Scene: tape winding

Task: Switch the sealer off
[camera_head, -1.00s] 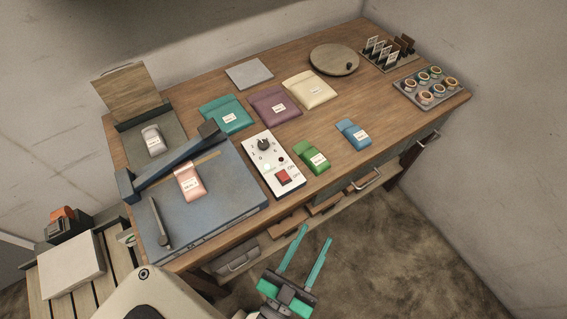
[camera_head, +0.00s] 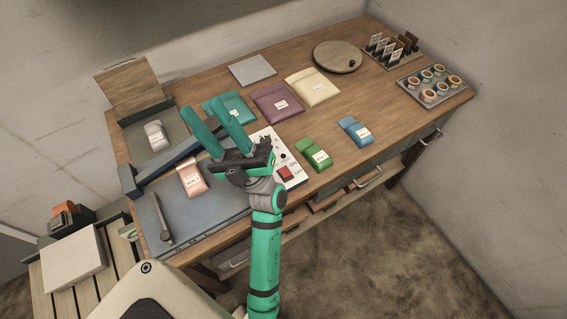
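The blue-grey sealer (camera_head: 205,222) lies at the table's left front, with its long dark bar across the back and a pink pouch (camera_head: 191,178) on it. Its white control box (camera_head: 299,184) carries a red rocker switch (camera_head: 285,173) labelled ON and OFF. Which way the rocker is tipped is too small to tell. My gripper (camera_head: 202,107) is open and empty, its two green fingers apart and pointing up and left in the picture, over the sealer bar and the teal pouch. My gripper's body and wrist cover the dial and the left of the control box; the red switch stays visible just right of them.
Green (camera_head: 314,155) and blue (camera_head: 354,132) pouches lie right of the control box. Teal (camera_head: 233,108), purple (camera_head: 276,103) and cream (camera_head: 313,88) pouches lie behind. A round board (camera_head: 336,57), card rack (camera_head: 391,51) and spool tray (camera_head: 431,86) stand farther right.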

